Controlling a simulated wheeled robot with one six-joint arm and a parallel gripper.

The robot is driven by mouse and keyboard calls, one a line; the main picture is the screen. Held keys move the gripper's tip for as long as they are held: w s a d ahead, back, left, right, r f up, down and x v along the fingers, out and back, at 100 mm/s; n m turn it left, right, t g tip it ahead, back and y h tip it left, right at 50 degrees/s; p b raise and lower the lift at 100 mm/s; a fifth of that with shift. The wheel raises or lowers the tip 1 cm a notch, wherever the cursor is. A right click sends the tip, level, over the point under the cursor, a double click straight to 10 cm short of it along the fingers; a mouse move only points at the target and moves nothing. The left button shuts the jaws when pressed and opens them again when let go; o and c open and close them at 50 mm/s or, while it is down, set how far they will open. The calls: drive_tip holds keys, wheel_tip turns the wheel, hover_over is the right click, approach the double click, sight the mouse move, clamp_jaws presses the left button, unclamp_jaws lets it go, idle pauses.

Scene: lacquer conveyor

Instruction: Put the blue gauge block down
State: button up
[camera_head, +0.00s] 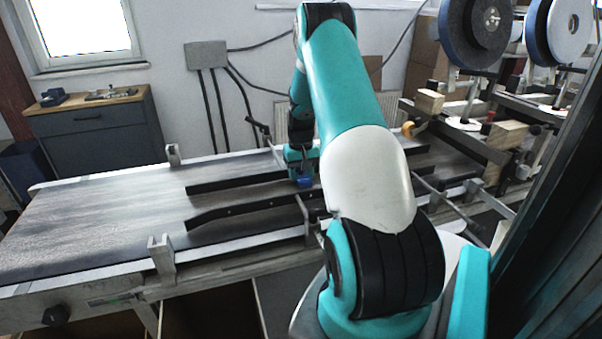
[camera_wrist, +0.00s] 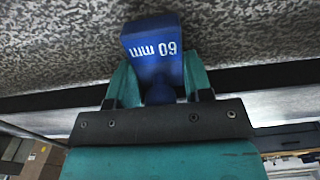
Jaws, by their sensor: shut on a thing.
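The blue gauge block (camera_wrist: 152,32) is in my gripper (camera_wrist: 155,80) in the wrist view, with white "60 mm" lettering that reads upside down. The teal fingers press on its two sides, and the block sticks out past the fingertips. In the head view the block (camera_head: 304,181) is a small blue patch at the end of my arm, over the conveyor (camera_head: 110,205) between its dark guide rails. My gripper (camera_head: 300,172) is partly hidden there by my arm. I cannot tell whether the block touches the belt.
Dark guide rails (camera_head: 235,210) run along the belt near the block. The belt's left part is clear. Wooden blocks (camera_head: 507,134) and large rollers (camera_head: 476,30) stand at the right. A grey cabinet (camera_head: 100,135) with a wooden top stands at the back left.

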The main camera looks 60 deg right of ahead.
drive_tip(key=shift+f, duration=0.1)
drive_tip(key=o, duration=1)
